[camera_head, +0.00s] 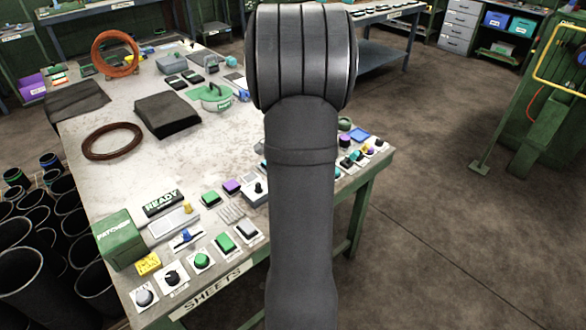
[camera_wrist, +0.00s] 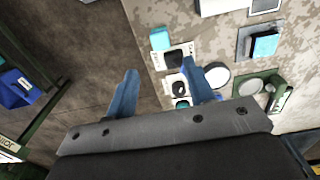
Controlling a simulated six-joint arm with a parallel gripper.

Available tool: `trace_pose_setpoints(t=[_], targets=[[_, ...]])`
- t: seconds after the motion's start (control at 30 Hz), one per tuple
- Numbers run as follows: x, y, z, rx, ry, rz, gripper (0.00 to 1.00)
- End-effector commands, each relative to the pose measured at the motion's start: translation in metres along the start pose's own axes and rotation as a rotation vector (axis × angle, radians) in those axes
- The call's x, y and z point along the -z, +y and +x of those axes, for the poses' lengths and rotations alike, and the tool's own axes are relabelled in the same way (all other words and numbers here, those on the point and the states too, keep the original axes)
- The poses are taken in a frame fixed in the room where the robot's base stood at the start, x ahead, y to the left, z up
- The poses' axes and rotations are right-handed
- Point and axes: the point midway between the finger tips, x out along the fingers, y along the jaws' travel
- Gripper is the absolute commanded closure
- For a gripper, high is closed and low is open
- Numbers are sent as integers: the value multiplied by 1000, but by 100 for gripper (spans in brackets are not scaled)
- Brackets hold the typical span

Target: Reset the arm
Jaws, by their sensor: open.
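My arm stands upright in the middle of the head view and hides part of the table behind it. My gripper (camera_wrist: 163,88) shows in the wrist view, with its two blue fingers spread wide apart and nothing between them. It is over the edge of the worktable (camera_wrist: 205,50). The left finger is over the floor, and the right finger is over the small buttons and knobs near the table edge. In the head view the gripper itself is not visible.
The worktable (camera_head: 190,100) carries a green button (camera_head: 202,260), a READY sign (camera_head: 163,203), a green box (camera_head: 118,240), dark folded sheets (camera_head: 167,115), a brown ring (camera_head: 112,141) and an orange coil (camera_head: 115,54). Black tubes (camera_head: 30,270) stand at left.

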Motion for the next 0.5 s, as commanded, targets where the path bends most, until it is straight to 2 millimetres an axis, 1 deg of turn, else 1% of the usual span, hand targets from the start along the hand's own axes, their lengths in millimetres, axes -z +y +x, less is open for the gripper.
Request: trace_pose_setpoints(t=[0.13, 0.27, 0.5], targets=[[0, 0, 7, -1, -1, 0, 51], [0, 0, 25, -3, -2, 0, 51], [0, 1, 72, -4, -4, 0, 51]])
